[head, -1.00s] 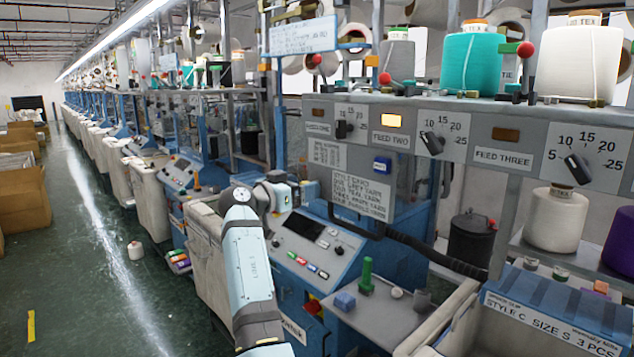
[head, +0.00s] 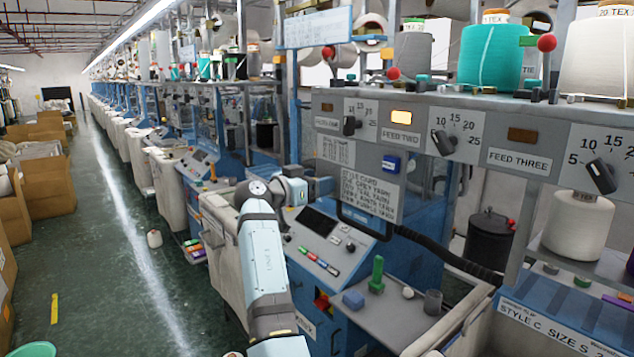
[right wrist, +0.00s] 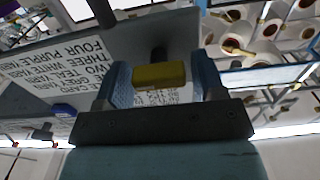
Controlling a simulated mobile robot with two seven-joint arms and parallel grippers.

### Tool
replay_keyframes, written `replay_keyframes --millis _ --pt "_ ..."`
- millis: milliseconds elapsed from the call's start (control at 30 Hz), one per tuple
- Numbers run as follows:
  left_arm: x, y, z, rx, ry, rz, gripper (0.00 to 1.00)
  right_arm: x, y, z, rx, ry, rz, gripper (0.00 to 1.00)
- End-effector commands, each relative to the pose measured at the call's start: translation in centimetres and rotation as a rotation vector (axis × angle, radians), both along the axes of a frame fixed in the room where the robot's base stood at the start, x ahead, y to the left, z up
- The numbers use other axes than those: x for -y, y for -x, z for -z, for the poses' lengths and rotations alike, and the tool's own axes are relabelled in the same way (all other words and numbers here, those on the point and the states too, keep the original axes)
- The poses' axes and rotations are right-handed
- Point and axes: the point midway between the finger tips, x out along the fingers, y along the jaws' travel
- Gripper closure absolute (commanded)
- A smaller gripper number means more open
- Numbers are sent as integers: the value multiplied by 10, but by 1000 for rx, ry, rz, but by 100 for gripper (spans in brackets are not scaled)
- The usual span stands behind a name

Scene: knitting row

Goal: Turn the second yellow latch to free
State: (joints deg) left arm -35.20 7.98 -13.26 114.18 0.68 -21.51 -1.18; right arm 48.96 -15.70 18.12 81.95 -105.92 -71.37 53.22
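My right gripper (head: 318,187) is in the head view, beside the yarn card (head: 370,196) under the feed panel. In the right wrist view my right gripper (right wrist: 160,82) has its two blue fingers spread apart. A short yellow piece (right wrist: 159,75), probably a latch, sits between them, with a dark round part behind it. It nearly fills the gap; I see no clear grip on it. The head view does not show this latch clearly, and I cannot tell its place in the row. My left gripper is not in view.
The grey feed panel (head: 459,137) with dials hangs above and right of the gripper. Below is the blue machine's console (head: 318,238); right of it a shelf (head: 400,322) holds a green peg (head: 376,274). A black hose (head: 440,252) runs right. The aisle floor (head: 105,250) is open.

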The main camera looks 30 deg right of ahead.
Motion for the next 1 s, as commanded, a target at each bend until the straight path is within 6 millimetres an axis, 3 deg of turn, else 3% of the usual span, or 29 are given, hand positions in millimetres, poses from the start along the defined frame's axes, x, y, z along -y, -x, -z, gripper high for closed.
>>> replay_keyframes --millis 33,133,167,567,1000 --pt "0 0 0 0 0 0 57 0 0 0 0 0 0 48" --pt "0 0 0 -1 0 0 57 0 0 0 0 0 0 72" --pt "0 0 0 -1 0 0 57 0 0 0 0 0 0 75" --pt "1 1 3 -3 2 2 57 0 0 0 -67 5 0 75" --pt "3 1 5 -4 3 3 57 1 -2 -1 -420 35 1 75"
